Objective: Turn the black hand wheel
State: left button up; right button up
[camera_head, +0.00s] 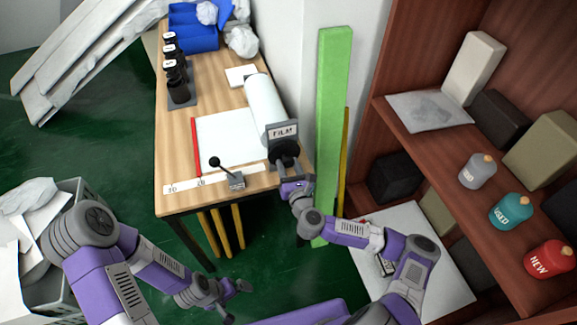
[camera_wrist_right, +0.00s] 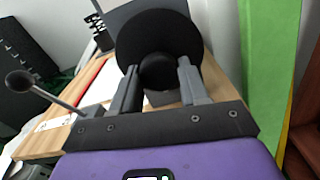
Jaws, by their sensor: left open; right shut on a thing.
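The black hand wheel (camera_head: 285,153) is on the near end of the white film roll (camera_head: 264,103), at the right edge of the wooden table. In the right wrist view the wheel's disc (camera_wrist_right: 158,34) fills the upper middle, with a round hub (camera_wrist_right: 158,72) in front. My right gripper (camera_wrist_right: 157,82) is shut on the hub, one finger on each side. It also shows in the head view (camera_head: 290,183), where the wheel partly hides its tips. My left gripper (camera_head: 235,300) is open and empty, low over the green floor in front of the table.
A lever with a black ball knob (camera_head: 215,162) stands left of the wheel on the table. A green board (camera_head: 333,130) stands upright just right of the wheel. A brown shelf (camera_head: 450,150) with bottles is at the right. A grey crate (camera_head: 75,287) stands at lower left.

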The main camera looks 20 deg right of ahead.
jog(key=o, duration=1)
jog(key=shift+o, duration=0.2)
jog(key=s+p, duration=0.1)
jog(key=s, duration=0.6)
jog(key=shift+s+d, duration=0.15)
jog(key=shift+s, duration=0.15)
